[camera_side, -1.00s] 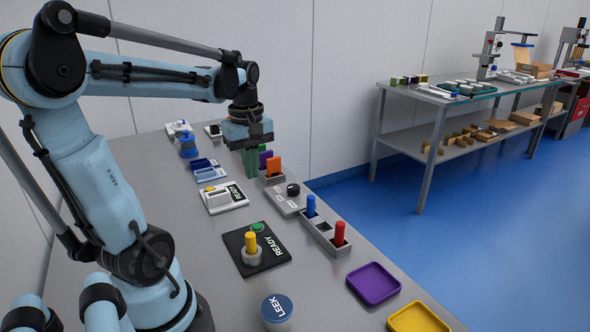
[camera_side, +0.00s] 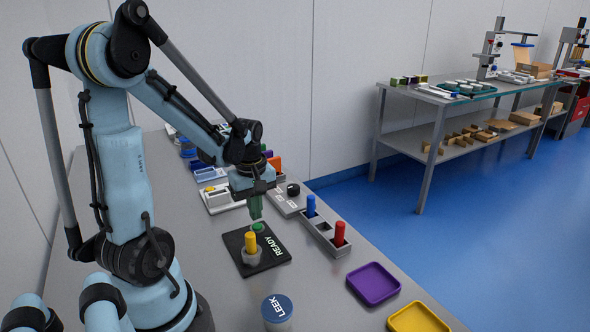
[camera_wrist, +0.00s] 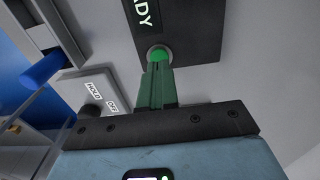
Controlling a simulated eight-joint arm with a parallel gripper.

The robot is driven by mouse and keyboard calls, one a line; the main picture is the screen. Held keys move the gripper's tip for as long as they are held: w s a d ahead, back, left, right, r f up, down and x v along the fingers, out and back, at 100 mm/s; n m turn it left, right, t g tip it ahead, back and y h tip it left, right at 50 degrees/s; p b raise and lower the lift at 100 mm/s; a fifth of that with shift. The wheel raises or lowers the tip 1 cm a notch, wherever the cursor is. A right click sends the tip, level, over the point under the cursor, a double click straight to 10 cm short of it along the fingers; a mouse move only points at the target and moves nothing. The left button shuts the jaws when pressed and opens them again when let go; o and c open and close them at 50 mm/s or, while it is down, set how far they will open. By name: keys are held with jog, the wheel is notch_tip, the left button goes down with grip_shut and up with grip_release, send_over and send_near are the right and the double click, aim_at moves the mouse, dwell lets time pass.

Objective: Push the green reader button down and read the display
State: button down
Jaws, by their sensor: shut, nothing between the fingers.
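The reader is a flat black plate (camera_side: 235,242) on the grey bench, with a yellow peg (camera_side: 250,242) in a grey socket. Its green button (camera_side: 258,227) sits near the plate's far edge, and its display (camera_side: 272,245) reads READY. My gripper (camera_side: 256,216) points down with its green fingers shut and empty, their tips just above or at the button. In the wrist view the fingertips (camera_wrist: 158,68) lie right beside the green button (camera_wrist: 158,54), partly covering it. I cannot tell whether they touch. The display (camera_wrist: 143,12) shows only "ADY" there.
A switch box (camera_side: 290,198) with a black knob stands behind the reader. A grey rack (camera_side: 325,235) holds blue and red pegs to the right.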

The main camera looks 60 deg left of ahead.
aim_at(257, 225)
jog(key=shift+f, duration=1.15)
jog(key=shift+w+f, duration=0.1)
jog(key=shift+f, duration=0.85)
jog(key=shift+a+r, duration=0.1)
notch_tip(257, 225, up, 9)
dwell(0.6)
